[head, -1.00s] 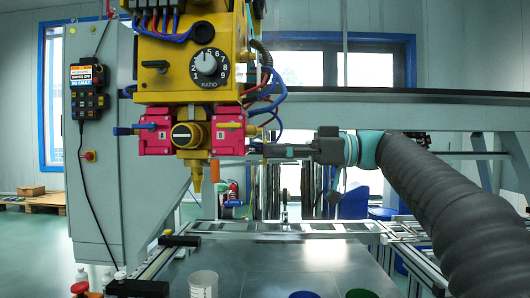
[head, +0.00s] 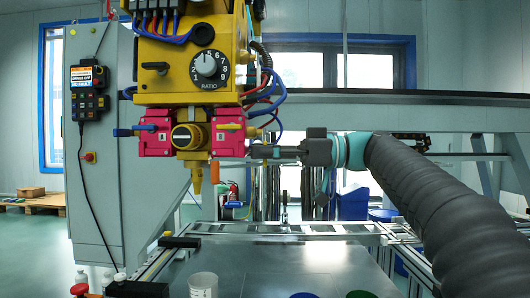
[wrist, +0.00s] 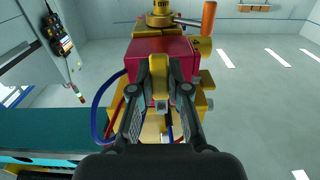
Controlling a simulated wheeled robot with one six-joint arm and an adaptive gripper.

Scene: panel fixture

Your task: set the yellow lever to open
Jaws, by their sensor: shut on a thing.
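The yellow lever (wrist: 159,76) is on the near face of a red block (wrist: 150,48) in the wrist view. My gripper (wrist: 163,72) is shut on it, with one finger on each side. In the head view my gripper (head: 258,152) reaches in from the right to the right-hand red block (head: 228,137) below the yellow machine head. The lever's full shape and its angle are partly hidden by the fingers, so I cannot tell its setting.
An orange handle (wrist: 209,18) stands close on the block's right in the wrist view. Blue and red hoses (wrist: 102,110) hang close on the left. Cups stand on the table below.

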